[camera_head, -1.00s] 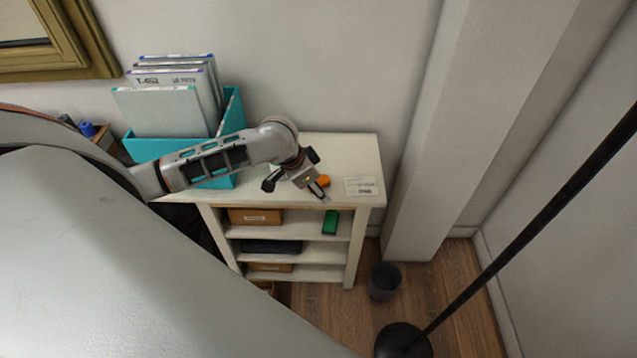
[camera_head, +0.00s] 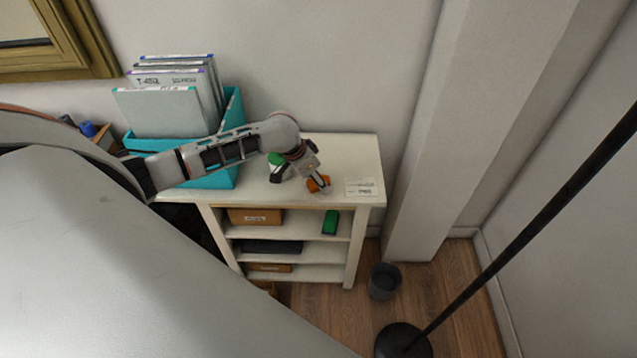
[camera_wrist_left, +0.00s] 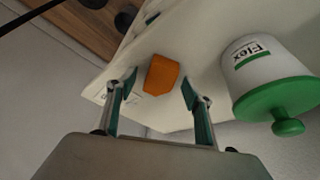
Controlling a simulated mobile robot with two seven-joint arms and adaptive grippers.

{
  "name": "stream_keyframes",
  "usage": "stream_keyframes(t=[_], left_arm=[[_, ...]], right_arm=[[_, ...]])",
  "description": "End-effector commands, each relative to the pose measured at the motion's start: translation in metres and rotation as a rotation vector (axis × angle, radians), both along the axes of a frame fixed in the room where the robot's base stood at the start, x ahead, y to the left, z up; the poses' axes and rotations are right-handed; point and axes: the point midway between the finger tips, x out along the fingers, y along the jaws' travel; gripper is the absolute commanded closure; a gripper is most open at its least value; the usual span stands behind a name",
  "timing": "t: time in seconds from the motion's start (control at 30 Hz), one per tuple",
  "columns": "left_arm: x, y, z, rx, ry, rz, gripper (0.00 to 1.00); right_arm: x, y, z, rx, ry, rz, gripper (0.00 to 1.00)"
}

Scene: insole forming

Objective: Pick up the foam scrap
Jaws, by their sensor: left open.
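The foam scrap (camera_wrist_left: 161,75) is a small orange block lying on the white shelf top; in the head view it (camera_head: 318,184) shows partly behind my gripper's fingers. My left gripper (camera_head: 319,186) is over it, near the front right of the shelf top. In the left wrist view my left gripper (camera_wrist_left: 160,90) is open, with one finger on each side of the scrap and a gap to both. The scrap sits around the fingertip level, not gripped. My right gripper is in neither view.
A white container with a green lid (camera_wrist_left: 268,80), marked "Flex", stands close beside the right finger in the wrist view. A white label card (camera_head: 361,187) lies right of the scrap. A teal file box (camera_head: 226,178) stands at the left. A bin (camera_head: 383,282) is on the floor.

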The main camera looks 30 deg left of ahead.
Motion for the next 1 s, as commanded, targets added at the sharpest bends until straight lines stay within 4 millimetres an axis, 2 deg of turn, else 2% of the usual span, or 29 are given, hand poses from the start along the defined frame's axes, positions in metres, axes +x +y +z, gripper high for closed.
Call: stream_keyframes(t=[0.23,0.3,0.37,0.77,1.0], left_arm=[[0.001,0.0,-0.001,0.001,0.0,-0.001,0.49],[0.001,0.0,-0.001,0.001,0.0,-0.001,0.65],[0.001,0.0,-0.001,0.001,0.0,-0.001,0.77],[0.001,0.0,0.0,0.001,-0.001,-0.001,0.78],[0.002,0.0,0.02,0.001,-0.004,-0.001,0.78]], right_arm=[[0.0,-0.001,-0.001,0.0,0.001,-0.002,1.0],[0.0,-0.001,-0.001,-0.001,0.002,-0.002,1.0],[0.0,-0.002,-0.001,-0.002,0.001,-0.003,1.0],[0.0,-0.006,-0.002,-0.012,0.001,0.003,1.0],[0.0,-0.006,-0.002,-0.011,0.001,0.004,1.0]])
